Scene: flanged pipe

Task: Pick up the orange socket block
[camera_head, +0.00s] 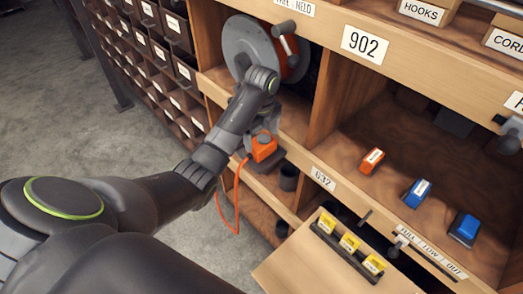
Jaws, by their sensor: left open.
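The orange socket block (264,147) sits on the shelf edge below the cable reel, with an orange cable (236,200) looping down from it. My left arm reaches in from the left, and its left gripper (262,127) is just above the block, pointing down. The gripper is open. Its fingers are small and partly hidden by my wrist, so I cannot tell whether they touch the block. My right gripper does not show.
A cable reel (248,42) stands in the bay behind my wrist. A wooden divider (335,85) rises right of the block. A black cup (289,178) is close below. Orange and blue blocks (417,193) lie in the right bay. An open drawer front (300,262) juts out below.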

